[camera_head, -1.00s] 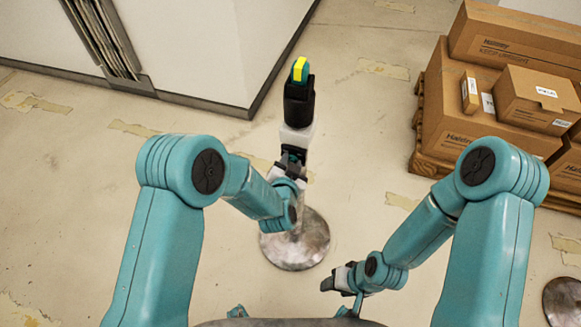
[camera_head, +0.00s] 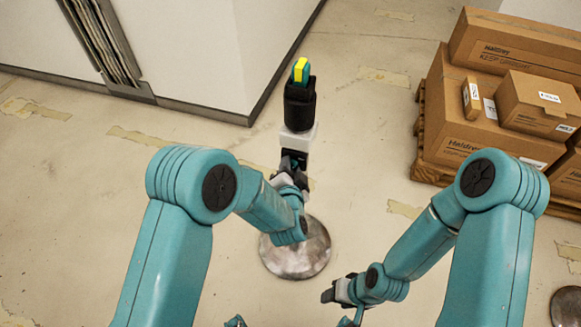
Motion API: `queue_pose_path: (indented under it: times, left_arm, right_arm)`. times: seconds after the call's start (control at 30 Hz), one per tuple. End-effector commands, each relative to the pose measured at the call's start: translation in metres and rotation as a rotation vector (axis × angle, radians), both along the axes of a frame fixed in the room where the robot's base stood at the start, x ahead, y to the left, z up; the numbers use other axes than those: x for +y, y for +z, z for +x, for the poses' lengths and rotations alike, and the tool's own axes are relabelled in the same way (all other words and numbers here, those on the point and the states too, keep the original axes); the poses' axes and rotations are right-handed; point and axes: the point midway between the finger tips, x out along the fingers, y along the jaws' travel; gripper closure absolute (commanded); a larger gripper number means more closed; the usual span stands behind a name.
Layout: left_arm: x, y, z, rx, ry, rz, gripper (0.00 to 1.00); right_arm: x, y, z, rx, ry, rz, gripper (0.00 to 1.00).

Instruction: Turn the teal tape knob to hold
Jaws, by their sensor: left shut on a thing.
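The teal knob (camera_head: 301,71) with a yellow stripe on it shows at the top of a black housing (camera_head: 299,105), near the middle of the head view. A white block (camera_head: 297,140) sits just below the housing. The stand's round metal base (camera_head: 296,258) is on the floor. My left gripper (camera_head: 293,161) is at the lower edge of the white block, below the knob in the picture. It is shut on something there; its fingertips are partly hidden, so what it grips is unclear. My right gripper (camera_head: 328,294) is low in the view, apart from the stand, its jaws too small to read.
Cardboard boxes (camera_head: 478,126) are stacked on a wooden pallet (camera_head: 433,166) at the right. A white wall or cabinet (camera_head: 205,45) stands at the upper left. Another round metal base (camera_head: 567,307) shows at the lower right edge. Floor between is clear.

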Motion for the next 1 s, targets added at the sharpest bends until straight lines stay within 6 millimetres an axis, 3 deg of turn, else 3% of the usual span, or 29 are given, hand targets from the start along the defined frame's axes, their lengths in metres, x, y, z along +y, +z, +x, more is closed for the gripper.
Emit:
queue_pose_path:
  times: [0.17, 0.2, 0.27, 0.63, 1.0]
  left_arm:
    - [0.000, 0.000, 0.000, 0.000, -0.002, 0.001, 0.99]
    - [0.000, 0.000, 0.000, 0.000, -0.002, 0.001, 0.62]
    - [0.000, 0.000, 0.000, 0.000, -0.002, 0.001, 0.48]
    - [-0.001, 0.003, -0.008, 0.000, -0.003, 0.000, 0.48]
    - [0.001, 0.024, -0.084, 0.001, -0.006, 0.002, 0.48]
  right_arm:
    - [0.000, 0.000, 0.000, 0.000, 0.000, 0.000, 0.48]
    - [0.000, 0.000, 0.000, 0.000, 0.000, 0.000, 0.48]
    - [0.000, 0.000, 0.000, 0.000, 0.000, 0.000, 0.48]
    - [0.000, 0.001, 0.000, 0.000, 0.000, 0.000, 0.48]
    - [0.000, 0.004, 0.000, 0.000, 0.000, 0.000, 0.48]
